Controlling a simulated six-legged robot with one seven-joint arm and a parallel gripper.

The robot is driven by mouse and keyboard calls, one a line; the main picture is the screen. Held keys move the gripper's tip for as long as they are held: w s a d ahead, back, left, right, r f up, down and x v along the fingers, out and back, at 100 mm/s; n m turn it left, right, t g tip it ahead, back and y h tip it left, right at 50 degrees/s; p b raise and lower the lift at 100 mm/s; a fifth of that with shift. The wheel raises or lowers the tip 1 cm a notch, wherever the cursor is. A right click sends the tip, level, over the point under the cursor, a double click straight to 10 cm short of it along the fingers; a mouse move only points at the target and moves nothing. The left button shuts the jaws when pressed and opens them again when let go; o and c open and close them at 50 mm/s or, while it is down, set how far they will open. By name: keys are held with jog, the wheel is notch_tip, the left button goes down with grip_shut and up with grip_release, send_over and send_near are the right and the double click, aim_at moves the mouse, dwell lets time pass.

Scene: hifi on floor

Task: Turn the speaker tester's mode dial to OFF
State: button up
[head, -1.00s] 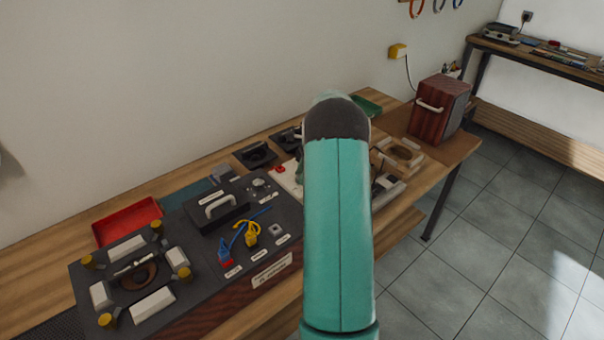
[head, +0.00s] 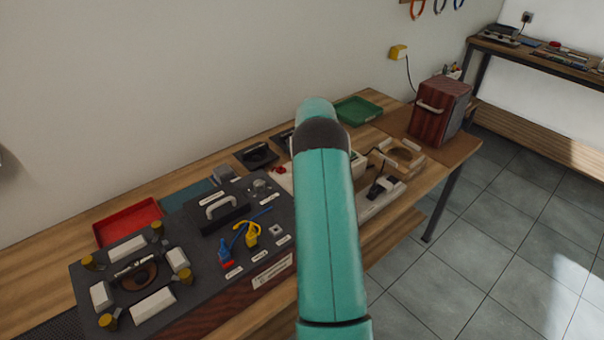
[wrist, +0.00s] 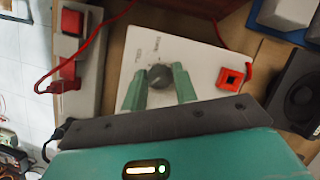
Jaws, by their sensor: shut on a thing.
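The speaker tester (wrist: 190,55) is a pale panel in the wrist view, with a dark round mode dial (wrist: 160,76) on it. Small lettering stands near the dial, too small to read for certain. My gripper (wrist: 160,82) has its two green fingers on either side of the dial and is shut on it. A red square socket (wrist: 231,77) sits on the panel to the right of the dial. In the head view my teal arm hides the gripper, the dial and most of the tester.
In the wrist view a white strip with red plugs (wrist: 72,22) and a red cable lies left, and a black speaker (wrist: 300,97) right. In the head view a dark test fixture (head: 190,235), red tray (head: 128,221), green tray (head: 358,110) and wooden cabinet (head: 440,110) share the bench.

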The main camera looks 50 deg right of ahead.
jog(key=shift+w+n+g+h, duration=0.1)
jog(key=shift+n+g+h, duration=0.3)
jog(key=shift+n, duration=1.2)
jog(key=o, duration=1)
jog(key=v, duration=1.2)
